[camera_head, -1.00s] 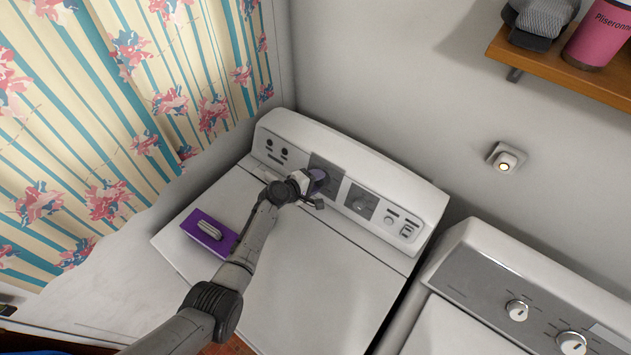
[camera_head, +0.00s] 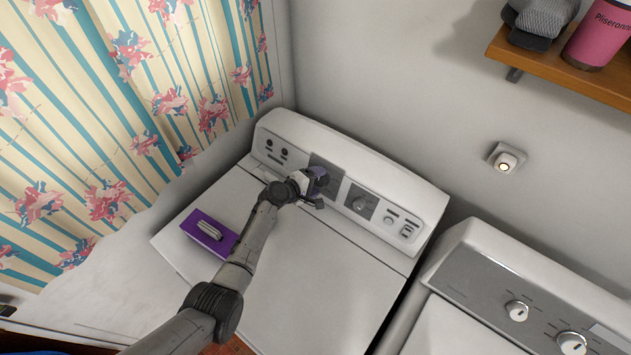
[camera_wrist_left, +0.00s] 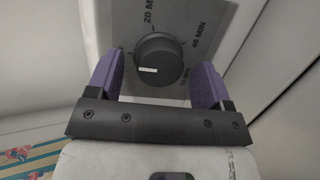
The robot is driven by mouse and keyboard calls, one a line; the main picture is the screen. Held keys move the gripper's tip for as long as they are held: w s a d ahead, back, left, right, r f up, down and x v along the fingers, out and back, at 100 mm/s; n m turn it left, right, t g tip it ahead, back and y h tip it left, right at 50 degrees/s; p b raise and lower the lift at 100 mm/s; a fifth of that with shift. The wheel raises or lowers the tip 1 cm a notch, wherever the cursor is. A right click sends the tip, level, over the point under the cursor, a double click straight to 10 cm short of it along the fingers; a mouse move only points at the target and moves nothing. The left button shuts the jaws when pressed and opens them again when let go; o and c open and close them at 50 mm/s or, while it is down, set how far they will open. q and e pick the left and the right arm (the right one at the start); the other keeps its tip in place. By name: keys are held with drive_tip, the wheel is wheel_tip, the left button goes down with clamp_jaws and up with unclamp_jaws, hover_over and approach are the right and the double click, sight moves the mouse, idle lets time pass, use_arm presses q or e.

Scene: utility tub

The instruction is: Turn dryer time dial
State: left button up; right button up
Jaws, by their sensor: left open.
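The time dial (camera_wrist_left: 158,58) is a dark round knob on a grey plate with minute marks, seen in the left wrist view. Its white pointer line is at the knob's lower left. My left gripper (camera_wrist_left: 157,72) is open, with one purple finger on each side of the dial. Gaps show between the fingers and the knob. In the head view the left gripper (camera_head: 318,181) is at the left grey plate (camera_head: 325,164) on the back panel of the left white machine (camera_head: 290,285); it hides the dial there. My right gripper is not in view.
A second dial (camera_head: 361,201) is just right of the gripper, with small buttons (camera_head: 408,229) beyond. A purple box (camera_head: 208,232) lies on the machine top at left. Another white machine (camera_head: 470,235) stands at right. A wooden shelf (camera_head: 560,62) is on the wall.

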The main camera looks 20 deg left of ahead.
use_arm(q)
drive_tip(key=shift+a+r, duration=0.1)
drive_tip(key=shift+s+a+r, duration=0.15)
drive_tip(key=shift+s, duration=0.2)
drive_tip(key=p+v, duration=0.2)
drive_tip(key=v, duration=1.1)
